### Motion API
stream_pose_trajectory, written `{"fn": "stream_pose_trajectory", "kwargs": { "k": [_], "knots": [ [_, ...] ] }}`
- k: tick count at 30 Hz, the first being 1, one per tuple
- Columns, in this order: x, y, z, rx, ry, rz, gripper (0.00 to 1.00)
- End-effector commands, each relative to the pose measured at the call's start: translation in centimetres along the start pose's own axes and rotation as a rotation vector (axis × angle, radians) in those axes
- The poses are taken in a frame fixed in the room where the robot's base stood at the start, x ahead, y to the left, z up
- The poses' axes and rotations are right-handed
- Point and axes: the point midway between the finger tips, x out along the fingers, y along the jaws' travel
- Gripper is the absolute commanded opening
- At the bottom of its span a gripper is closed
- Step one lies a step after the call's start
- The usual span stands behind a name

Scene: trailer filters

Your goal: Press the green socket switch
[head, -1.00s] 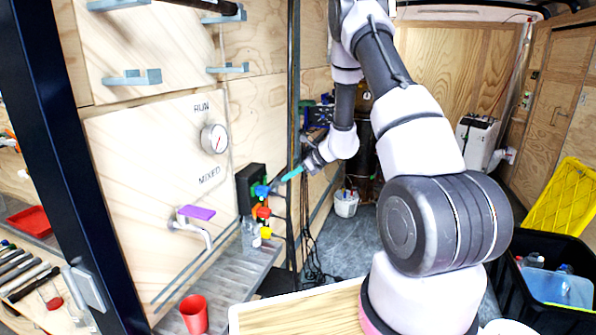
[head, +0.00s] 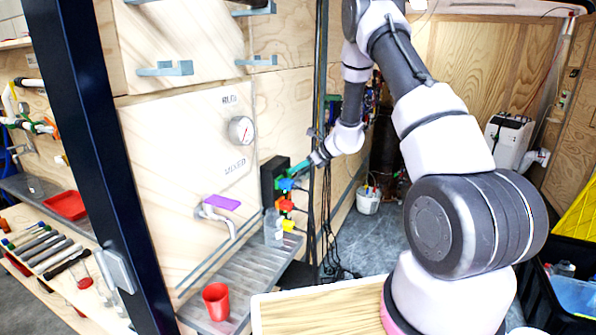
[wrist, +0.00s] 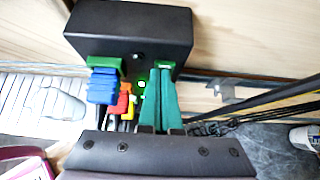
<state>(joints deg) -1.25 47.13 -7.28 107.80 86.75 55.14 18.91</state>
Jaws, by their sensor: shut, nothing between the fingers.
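The black socket box (head: 266,182) is on the wooden wall panel, and it fills the upper middle of the wrist view (wrist: 130,30). A blue plug (wrist: 101,86), a red plug (wrist: 119,103) and a yellow plug (wrist: 129,114) hang from it. A green socket piece (wrist: 166,65) shows at the box's lower right edge, and another green piece sits above the blue plug. Small green lights (wrist: 141,84) glow between them. My gripper (wrist: 164,72) is shut and empty, with its teal fingertips at the right green piece. I cannot tell whether they touch it. In the head view, my gripper (head: 291,171) is at the box.
A metal drain shelf (head: 240,275) with a red cup (head: 216,301) and a clear bottle (head: 273,228) lies below the box. A faucet with a purple handle (head: 222,202) is left of it. Dark cables (head: 326,220) hang to the right, near my arm.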

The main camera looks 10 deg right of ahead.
Motion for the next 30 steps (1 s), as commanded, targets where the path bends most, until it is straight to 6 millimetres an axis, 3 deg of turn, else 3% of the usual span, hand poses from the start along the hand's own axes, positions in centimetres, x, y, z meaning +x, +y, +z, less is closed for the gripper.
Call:
{"fn": "stream_pose_trajectory", "kwargs": {
  "k": [18,30],
  "knots": [
    [-0.9,0.0,1.3,0.0,-0.002,0.0,0.0],
    [-1.3,-0.2,1.1,0.0,0.0,0.001,0.0]
  ]
}}
